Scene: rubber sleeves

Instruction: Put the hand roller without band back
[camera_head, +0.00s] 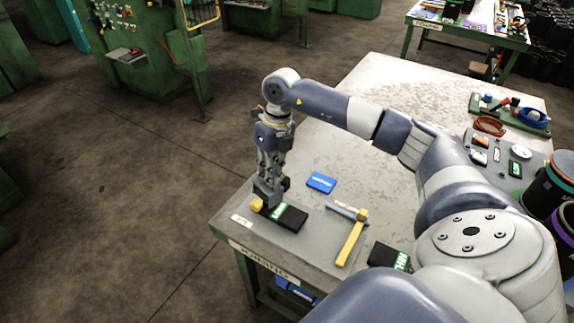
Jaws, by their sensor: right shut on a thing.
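My right gripper (268,193) points down at the near left part of the worktable (330,137). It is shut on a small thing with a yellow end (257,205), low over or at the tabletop. Most of this thing is hidden by the fingers, so I cannot tell whether a band is on it. A dark case with a green label (291,218) lies right beside the fingertips. A yellow-handled tool (350,240) with a grey bar lies to the right on the table. My left gripper is not in view.
A blue box (321,182) lies behind the dark case. Another dark green-labelled case (387,256) is at the near edge, by my arm. The table's far middle is clear.

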